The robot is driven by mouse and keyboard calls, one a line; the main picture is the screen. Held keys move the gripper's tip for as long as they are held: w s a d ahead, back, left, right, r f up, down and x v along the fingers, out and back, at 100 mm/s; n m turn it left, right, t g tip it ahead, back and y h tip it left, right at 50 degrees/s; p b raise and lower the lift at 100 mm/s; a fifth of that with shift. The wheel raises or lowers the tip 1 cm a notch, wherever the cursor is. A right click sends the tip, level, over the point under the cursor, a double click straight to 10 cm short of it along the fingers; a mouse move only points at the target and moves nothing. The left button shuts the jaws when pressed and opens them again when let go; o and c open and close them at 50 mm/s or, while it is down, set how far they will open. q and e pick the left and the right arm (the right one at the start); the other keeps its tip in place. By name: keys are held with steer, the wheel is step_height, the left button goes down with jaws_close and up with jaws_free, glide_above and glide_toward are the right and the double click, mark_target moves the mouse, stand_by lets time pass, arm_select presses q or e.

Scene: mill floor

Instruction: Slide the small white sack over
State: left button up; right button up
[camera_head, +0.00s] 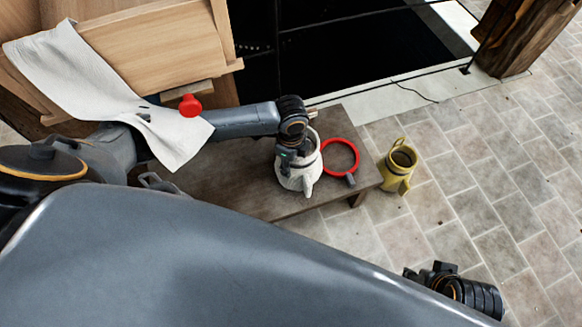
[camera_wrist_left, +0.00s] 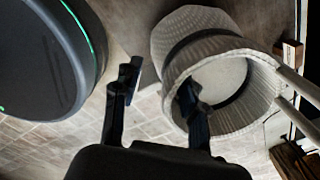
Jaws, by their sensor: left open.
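The small white sack (camera_head: 311,178) stands on a dark wooden bench (camera_head: 245,194) in the head view, near the bench's right end. In the left wrist view the sack (camera_wrist_left: 246,57) shows a woven wall and an open round mouth. My left gripper (camera_head: 288,157) is at the sack's left side and partly covers it. In the left wrist view my left gripper (camera_wrist_left: 158,84) is open. One finger overlaps the sack's mouth, apparently inside it; the other is outside. I cannot tell whether either touches. My right gripper (camera_head: 432,272) is low at the right, its fingers unclear.
A red ring (camera_head: 341,157) with a grey handle lies right of the sack. A yellow container (camera_head: 397,168) stands on the tiled floor beyond the bench. A white cloth (camera_head: 95,85) drapes over woodwork near my left arm. A wooden post (camera_head: 510,40) stands at upper right.

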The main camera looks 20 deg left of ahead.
arm_select(q)
step_height(320, 180, up, 3)
steer(key=shift+r, duration=0.1)
stand_by(0.6)
